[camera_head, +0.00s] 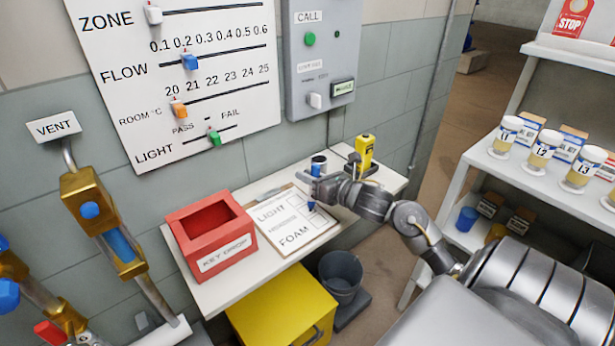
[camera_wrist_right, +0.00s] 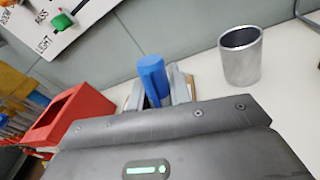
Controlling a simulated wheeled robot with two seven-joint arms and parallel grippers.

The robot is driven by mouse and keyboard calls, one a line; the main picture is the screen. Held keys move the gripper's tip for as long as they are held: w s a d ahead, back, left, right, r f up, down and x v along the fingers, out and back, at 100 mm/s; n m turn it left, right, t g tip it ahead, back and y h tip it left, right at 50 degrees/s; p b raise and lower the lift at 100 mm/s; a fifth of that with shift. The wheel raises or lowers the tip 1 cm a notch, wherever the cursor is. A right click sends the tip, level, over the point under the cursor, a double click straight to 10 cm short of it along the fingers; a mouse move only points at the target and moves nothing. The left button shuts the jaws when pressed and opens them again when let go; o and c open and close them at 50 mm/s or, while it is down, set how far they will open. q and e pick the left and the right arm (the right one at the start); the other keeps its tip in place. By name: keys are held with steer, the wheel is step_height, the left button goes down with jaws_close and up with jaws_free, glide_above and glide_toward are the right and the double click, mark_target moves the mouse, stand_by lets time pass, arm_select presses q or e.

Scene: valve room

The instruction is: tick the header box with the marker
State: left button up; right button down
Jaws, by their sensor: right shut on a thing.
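My right gripper (camera_head: 313,189) is shut on the blue marker (camera_head: 311,206) above the right part of the clipboard sheet (camera_head: 279,233). In the right wrist view the marker (camera_wrist_right: 153,77) stands up between the fingers (camera_wrist_right: 168,90), slightly tilted. The gripper partly covers the upper boxes. My left gripper is out of view.
The red key drop box (camera_head: 211,236) stands left of the clipboard on the white shelf (camera_head: 196,289). A metal cup (camera_wrist_right: 240,57) stands behind the gripper, near a yellow device (camera_head: 364,151). A yellow cabinet (camera_head: 284,306) and grey bucket (camera_head: 341,272) are below.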

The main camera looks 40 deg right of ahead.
steer(key=shift+w+a+f, duration=0.1)
steer(key=shift+w+a+b, duration=0.45)
steer(key=shift+w+a, duration=0.25)
steer(key=shift+w, duration=0.1)
steer(key=shift+s+d, duration=0.1)
steer(key=shift+s+d, duration=0.4)
steer(key=shift+d, duration=0.05)
stand_by(0.3)
steer(key=shift+s+a, duration=0.1)
steer(key=shift+a, duration=0.1)
steer(key=shift+s+a+b, duration=0.1)
steer(key=shift+a+b, duration=0.15)
steer(key=shift+b, duration=0.1)
stand_by(0.4)
